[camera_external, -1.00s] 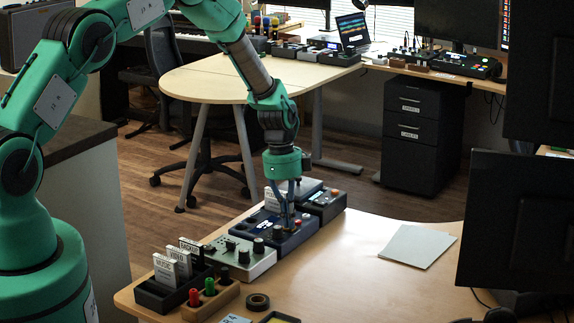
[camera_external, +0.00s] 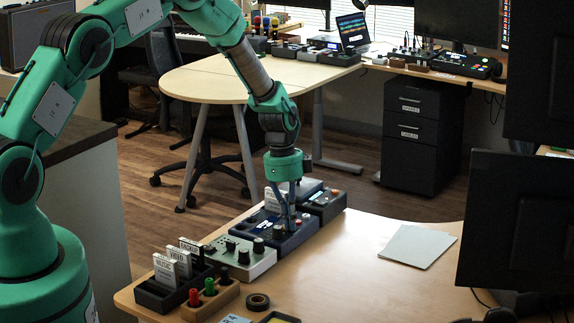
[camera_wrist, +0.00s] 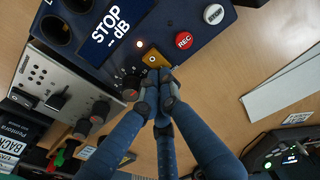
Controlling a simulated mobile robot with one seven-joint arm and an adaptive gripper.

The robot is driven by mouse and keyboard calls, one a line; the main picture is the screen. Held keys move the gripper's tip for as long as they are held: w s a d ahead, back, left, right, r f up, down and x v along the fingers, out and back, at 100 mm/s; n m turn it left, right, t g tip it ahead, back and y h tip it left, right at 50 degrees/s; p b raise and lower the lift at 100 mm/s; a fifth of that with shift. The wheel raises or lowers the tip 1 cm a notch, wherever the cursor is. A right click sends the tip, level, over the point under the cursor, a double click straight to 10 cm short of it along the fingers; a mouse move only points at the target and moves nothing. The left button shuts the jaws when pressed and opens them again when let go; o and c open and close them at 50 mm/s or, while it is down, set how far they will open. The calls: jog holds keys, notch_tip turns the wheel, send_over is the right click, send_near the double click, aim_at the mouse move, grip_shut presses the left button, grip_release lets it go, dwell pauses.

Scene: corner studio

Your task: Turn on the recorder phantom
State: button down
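The recorder is a dark blue box (camera_external: 268,229) in the row of devices along the desk's far-left edge. In the wrist view its blue face (camera_wrist: 212,48) has a display (camera_wrist: 108,28) reading "STOP -- dB", a red REC button (camera_wrist: 184,40), a white button (camera_wrist: 213,14) and a small glowing light (camera_wrist: 140,44). An orange switch plate (camera_wrist: 155,57) sits below the light. My gripper (camera_wrist: 160,82) has its fingertips together at the plate's lower edge, partly hiding it; I cannot tell whether they touch it. My gripper (camera_external: 287,222) also shows over the recorder in the external view.
A grey device with knobs (camera_external: 240,258) stands left of the recorder, and another dark box (camera_external: 325,206) right of it. Labelled cases (camera_external: 172,268) and coloured plugs (camera_external: 209,286) are at the front left. Paper sheets (camera_external: 418,246) lie on otherwise clear desk to the right.

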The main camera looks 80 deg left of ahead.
jog(key=shift+s+a+f, duration=0.2)
jog(key=shift+s+a, duration=0.25)
jog(key=shift+s, duration=0.25)
jog(key=shift+w+r, duration=0.1)
jog(key=shift+r, duration=0.1)
jog(key=shift+r, duration=0.2)
notch_tip(320, 180, up, 13)
jog(key=s+a, duration=0.1)
jog(key=shift+s+a+r+p, duration=0.15)
jog(key=shift+p, duration=0.25)
dwell(0.4)
